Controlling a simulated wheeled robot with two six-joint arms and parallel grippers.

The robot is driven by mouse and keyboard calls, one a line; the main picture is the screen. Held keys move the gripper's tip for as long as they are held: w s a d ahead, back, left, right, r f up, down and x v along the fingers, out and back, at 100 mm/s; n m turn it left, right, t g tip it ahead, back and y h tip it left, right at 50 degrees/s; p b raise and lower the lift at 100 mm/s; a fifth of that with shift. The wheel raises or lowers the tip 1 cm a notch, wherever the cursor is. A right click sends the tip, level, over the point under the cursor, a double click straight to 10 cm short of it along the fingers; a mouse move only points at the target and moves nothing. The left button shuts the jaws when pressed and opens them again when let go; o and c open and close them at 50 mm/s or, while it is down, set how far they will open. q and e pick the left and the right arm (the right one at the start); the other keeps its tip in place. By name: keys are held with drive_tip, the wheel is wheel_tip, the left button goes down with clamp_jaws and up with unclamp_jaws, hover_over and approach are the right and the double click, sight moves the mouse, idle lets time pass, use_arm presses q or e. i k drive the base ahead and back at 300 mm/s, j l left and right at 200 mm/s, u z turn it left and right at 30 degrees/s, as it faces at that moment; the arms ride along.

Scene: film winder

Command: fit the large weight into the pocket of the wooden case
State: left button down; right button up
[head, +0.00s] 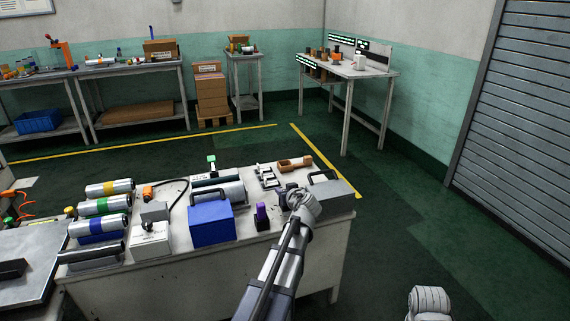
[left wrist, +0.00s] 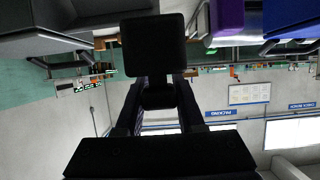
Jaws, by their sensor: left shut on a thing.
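My left gripper (head: 287,196) is over the right part of the workbench, its arm coming up from the lower middle. In the left wrist view, the gripper (left wrist: 158,95) is shut on a dark block with a square end (left wrist: 153,45), which I take to be the large weight. In the head view, the hand mostly hides this block. A brown wooden case (head: 294,164) lies at the bench's back right, beyond the gripper and apart from it. Its pocket is too small to make out clearly.
A grey box with a handle (head: 328,193) stands right of the gripper. A purple-topped container (head: 262,216) and a blue box (head: 211,225) stand to its left. Small dark and pale pieces (head: 268,176) lie left of the case. Several cylinders (head: 103,205) lie farther left.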

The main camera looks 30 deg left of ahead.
sight(285, 169)
drive_tip(key=i+j, duration=1.1)
drive_tip(key=i, duration=0.05)
